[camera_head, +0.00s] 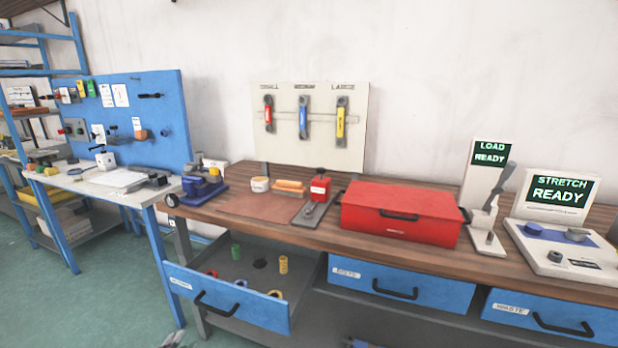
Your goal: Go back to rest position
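A small grey part at the bottom edge, left of centre, looks like the tip of my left gripper (173,340). Another small grey-blue part at the bottom edge, near the middle, looks like the tip of my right gripper (357,343). Both are low, in front of the workbench (290,233) and apart from the things on it. Too little of either shows to tell its opening or whether it holds anything. The arms are out of view.
The left blue drawer (228,296) stands open with several spools inside; the bits drawer (402,284) and waste drawer (552,317) look shut. A closed red toolbox (403,212), a load tester (487,200) and a stretch station (563,235) stand on the bench.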

